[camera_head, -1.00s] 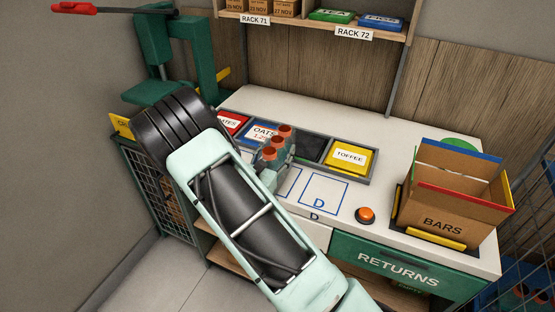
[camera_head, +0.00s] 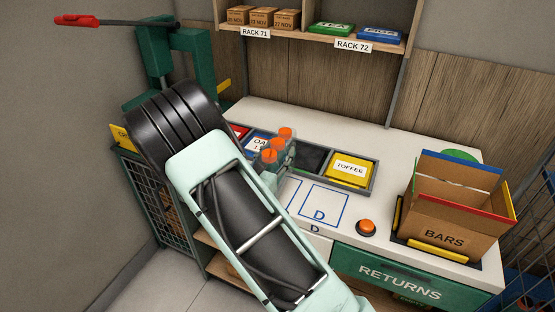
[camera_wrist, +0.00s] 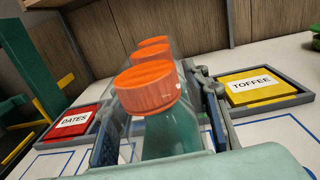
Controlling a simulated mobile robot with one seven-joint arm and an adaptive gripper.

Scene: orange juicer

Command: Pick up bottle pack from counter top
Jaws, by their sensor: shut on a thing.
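In the head view my gripper (camera_head: 268,178) is mostly hidden behind my arm. The pack appears over the tray row on the white counter top (camera_head: 395,165). Its underside is hidden, so its clearance above the counter cannot be told.
Card trays hold a yellow TOFFEE card (camera_head: 350,168), a blue OATS card (camera_head: 258,142) and a red DATES card (camera_wrist: 74,122). An orange button (camera_head: 366,227) and an open BARS box (camera_head: 445,230) stand to the right. A rack shelf (camera_head: 300,31) hangs behind.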

